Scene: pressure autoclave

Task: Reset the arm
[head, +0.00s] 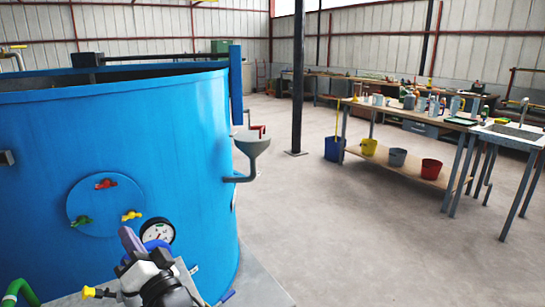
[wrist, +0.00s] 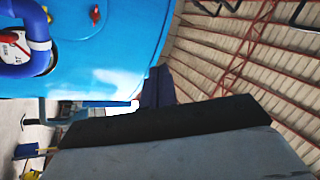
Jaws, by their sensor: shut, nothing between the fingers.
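My gripper (head: 131,241) is at the lower middle of the head view, raised in front of the blue autoclave tank (head: 120,150). Its fingers point up and to the left, and they are shut and empty. In the wrist view the dark purple fingers (wrist: 158,88) stick out beyond the black and grey gripper body. The round pressure gauge (head: 157,232) is just right of the fingers in the head view. It also shows at the upper left of the wrist view, beside a blue pipe (wrist: 38,28). I cannot tell whether the gripper touches the tank.
The tank's round panel carries red (head: 106,184), green (head: 81,221) and yellow (head: 132,215) valve handles. A grey funnel (head: 251,146) juts from its right side. A black post (head: 298,90), a workbench (head: 405,113) with buckets and a sink (head: 518,131) stand right. Open floor lies between.

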